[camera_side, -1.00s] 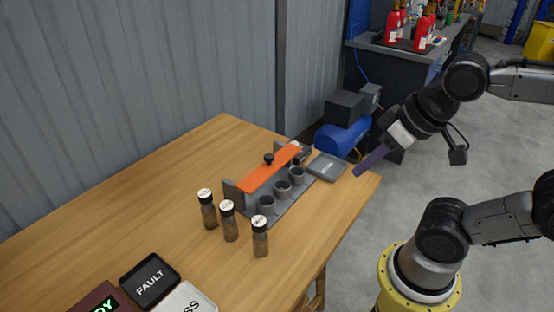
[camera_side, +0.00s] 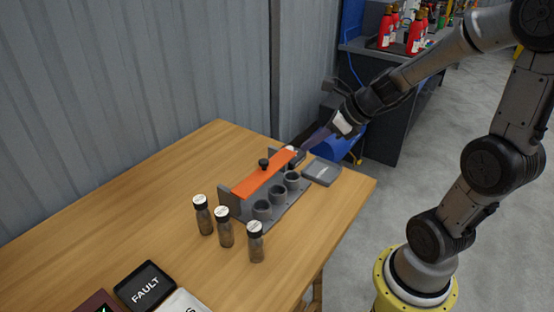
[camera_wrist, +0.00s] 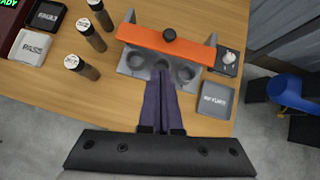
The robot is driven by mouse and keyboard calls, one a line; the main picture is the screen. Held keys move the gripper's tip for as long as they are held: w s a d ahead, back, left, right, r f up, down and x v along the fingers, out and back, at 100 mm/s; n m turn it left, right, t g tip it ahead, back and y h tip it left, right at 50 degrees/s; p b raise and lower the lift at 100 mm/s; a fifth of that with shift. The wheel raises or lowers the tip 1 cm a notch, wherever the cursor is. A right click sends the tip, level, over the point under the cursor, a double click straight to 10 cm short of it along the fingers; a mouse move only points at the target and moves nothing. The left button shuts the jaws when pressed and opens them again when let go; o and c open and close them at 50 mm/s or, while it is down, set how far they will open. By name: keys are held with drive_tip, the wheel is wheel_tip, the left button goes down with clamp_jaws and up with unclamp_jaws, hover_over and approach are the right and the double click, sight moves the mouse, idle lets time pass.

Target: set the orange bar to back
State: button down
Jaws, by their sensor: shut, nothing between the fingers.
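The orange bar (camera_side: 261,175) with a black knob (camera_side: 263,164) on top spans two grey uprights of a grey rack on the wooden table. In the wrist view the orange bar (camera_wrist: 165,43) lies across the top of the rack, behind a row of grey cups (camera_wrist: 162,70). In the side view my gripper (camera_side: 304,148) is at the far right end of the bar; its tips are partly lost there. In the wrist view my gripper (camera_wrist: 162,80) is shut and empty, with its purple fingers together over the cups, in front of the bar. I cannot tell whether it touches anything.
Several dark vials with white caps, one of them here (camera_side: 255,242), stand left of the rack. A grey tray (camera_side: 322,172) lies to its right. FAULT (camera_side: 145,285) and PASS (camera_wrist: 34,47) trays are farther left.

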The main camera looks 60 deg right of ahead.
drive_tip(key=shift+s+d+f+m, duration=0.15)
drive_tip(key=shift+d+f, duration=0.05)
drive_tip(key=shift+d, duration=0.2)
drive_tip(key=shift+s+d+f+m, duration=0.1)
drive_tip(key=shift+d+f+m, duration=0.1)
drive_tip(key=shift+d, duration=0.15)
approach(266, 167)
wheel_tip(266, 167, down, 3)
drive_tip(key=s, duration=0.1)
drive_tip(key=shift+w+a+f, duration=0.15)
drive_tip(key=shift+w+a, duration=0.05)
drive_tip(key=shift+w, duration=0.85)
drive_tip(key=shift+w+a+f, duration=0.15)
drive_tip(key=shift+w+f, duration=0.05)
drive_tip(key=shift+w, duration=0.8)
